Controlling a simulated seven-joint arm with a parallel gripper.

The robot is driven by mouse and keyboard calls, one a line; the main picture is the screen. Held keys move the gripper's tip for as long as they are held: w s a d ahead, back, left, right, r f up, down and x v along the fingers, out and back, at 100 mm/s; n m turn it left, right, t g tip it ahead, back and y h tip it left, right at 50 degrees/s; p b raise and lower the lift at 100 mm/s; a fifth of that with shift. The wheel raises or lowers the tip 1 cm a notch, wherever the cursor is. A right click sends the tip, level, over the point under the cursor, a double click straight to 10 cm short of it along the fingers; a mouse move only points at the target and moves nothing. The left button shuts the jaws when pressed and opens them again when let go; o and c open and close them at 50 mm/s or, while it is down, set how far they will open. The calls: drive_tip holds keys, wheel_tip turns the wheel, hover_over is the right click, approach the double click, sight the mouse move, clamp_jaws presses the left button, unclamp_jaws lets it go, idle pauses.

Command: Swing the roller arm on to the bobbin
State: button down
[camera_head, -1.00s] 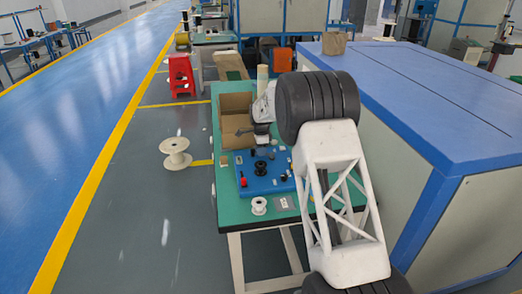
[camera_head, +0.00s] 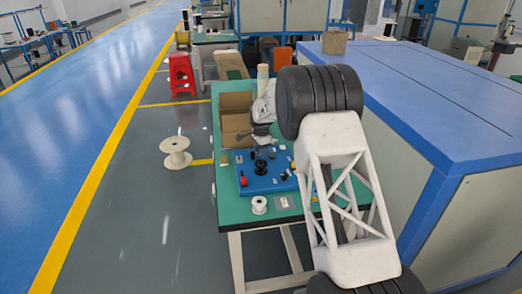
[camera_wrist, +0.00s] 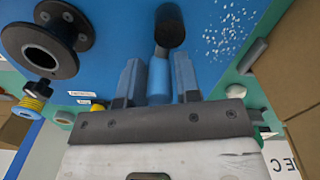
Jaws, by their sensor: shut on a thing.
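The blue machine (camera_head: 255,189) lies on the green table. Its black bobbin (camera_head: 260,167) stands near the middle and shows at the upper left of the wrist view (camera_wrist: 42,42). My gripper (camera_wrist: 158,76) is shut on a blue cylindrical part, which seems to belong to the roller arm (camera_wrist: 158,84). A black roller-like cylinder (camera_wrist: 170,26) shows just beyond the fingertips, apart from the bobbin in the wrist view. In the head view my gripper (camera_head: 262,137) is small, above the far side of the machine, and its hold is hard to see.
A cardboard box (camera_head: 235,102) stands behind the machine. A white spool (camera_head: 259,205) sits at the table's front. A yellow-and-black part (camera_wrist: 34,97) is below the bobbin in the wrist view. A large blue-topped cabinet (camera_head: 430,95) stands close on the right.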

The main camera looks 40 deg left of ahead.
drive_tip(key=n, duration=0.1)
drive_tip(key=d+n, duration=0.1)
drive_tip(key=n, duration=0.1)
drive_tip(key=shift+s+d+r+n, duration=0.1)
drive_tip(key=shift+s+r+n, duration=0.05)
drive_tip(key=shift+s+n, duration=0.2)
drive_tip(key=shift+s+d+n, duration=0.2)
drive_tip(key=shift+d+n, duration=0.2)
drive_tip(key=shift+n, duration=0.65)
drive_tip(key=shift+s+d+n, duration=0.2)
drive_tip(key=shift+d+n, duration=0.2)
drive_tip(key=shift+n, duration=0.6)
drive_tip(key=shift+d, duration=0.1)
drive_tip(key=c, duration=1)
unclamp_jaws()
drive_tip(key=shift+s+f, duration=0.1)
drive_tip(key=shift+f, duration=0.1)
drive_tip(key=shift+r, duration=0.1)
drive_tip(key=shift+r, duration=3.85)
